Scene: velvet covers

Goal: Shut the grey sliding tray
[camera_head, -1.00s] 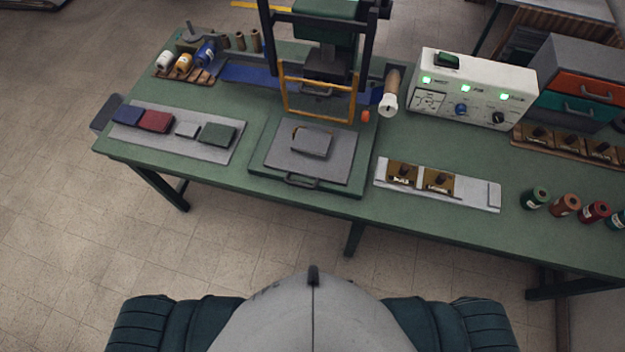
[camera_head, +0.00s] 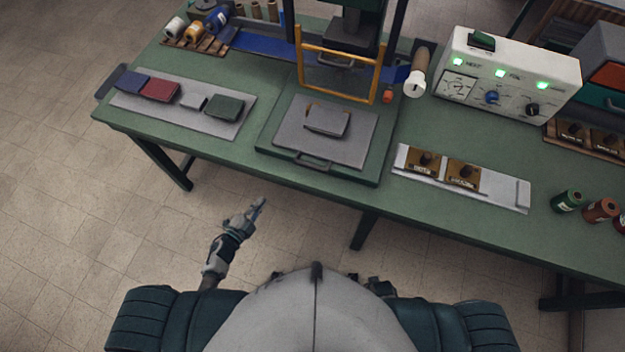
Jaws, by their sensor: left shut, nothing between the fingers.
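The grey sliding tray (camera_head: 287,138) is pulled out toward me on a green base at the middle of the bench. A dark handle (camera_head: 313,161) is on its near edge. A grey block (camera_head: 327,121) with a brownish edge lies on the tray. Behind the tray stands the press (camera_head: 349,35) with a raised yellow guard frame (camera_head: 378,78). My left gripper (camera_head: 257,207) is shut and empty, in front of the bench's near edge, left of and nearer than the handle. My right gripper does not show clearly; only a dark bit of that arm peeks out by my torso.
Left of the tray, a pale board (camera_head: 218,131) holds blue, red, grey and green pieces. Right of it, a pale plate (camera_head: 510,193) carries two brass stamps. A white control box (camera_head: 509,73) with green lights and several spools stand farther right.

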